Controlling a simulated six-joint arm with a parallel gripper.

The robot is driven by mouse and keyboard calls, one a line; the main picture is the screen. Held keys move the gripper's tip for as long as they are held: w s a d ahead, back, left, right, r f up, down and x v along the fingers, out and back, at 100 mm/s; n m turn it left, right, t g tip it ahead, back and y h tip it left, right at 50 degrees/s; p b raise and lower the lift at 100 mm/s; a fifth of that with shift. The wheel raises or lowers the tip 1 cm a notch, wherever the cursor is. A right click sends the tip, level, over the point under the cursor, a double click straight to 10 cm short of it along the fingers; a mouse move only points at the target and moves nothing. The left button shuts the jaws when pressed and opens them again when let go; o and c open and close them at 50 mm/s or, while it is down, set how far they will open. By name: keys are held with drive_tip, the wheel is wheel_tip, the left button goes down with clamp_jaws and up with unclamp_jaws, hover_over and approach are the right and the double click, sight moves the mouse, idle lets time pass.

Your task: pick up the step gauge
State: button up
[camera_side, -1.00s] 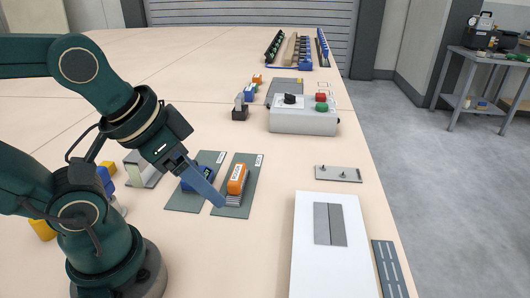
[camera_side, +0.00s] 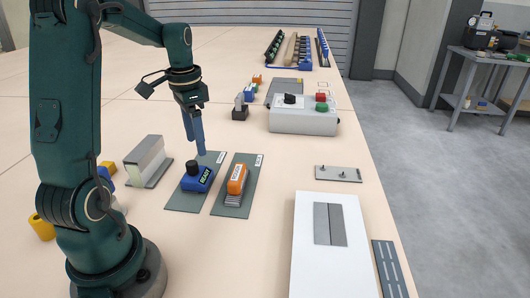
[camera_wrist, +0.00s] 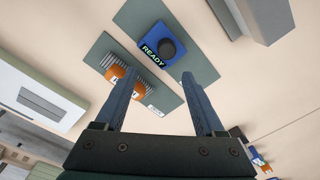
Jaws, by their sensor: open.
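What appears to be the step gauge is an orange-bodied bar with grey comb-like teeth (camera_side: 236,182). It lies on a grey-green mat (camera_side: 230,211) in the middle of the side view. It also shows in the wrist view (camera_wrist: 122,78), partly covered by my left finger. My gripper (camera_side: 200,153) is open and empty, with its fingers pointing down. In the side view its tips show near the far end of the neighbouring mat, up and left of the gauge. In the wrist view my gripper (camera_wrist: 158,73) frames the gap between the two mats.
A blue block marked READY with a black knob (camera_side: 193,178) sits on the neighbouring mat (camera_side: 184,204), left of the gauge. A grey metal profile (camera_side: 148,161) stands further left. A control box (camera_side: 303,119), a small plate with pegs (camera_side: 338,174) and a white board (camera_side: 308,270) lie right.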

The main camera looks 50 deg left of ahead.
sight(192, 162)
drive_tip(key=shift+s+a+f+n, duration=0.4)
drive_tip(key=shift+s+a+f, duration=0.3)
drive_tip(key=shift+f, duration=2.55)
drive_tip(key=shift+c, duration=0.3)
clamp_jaws()
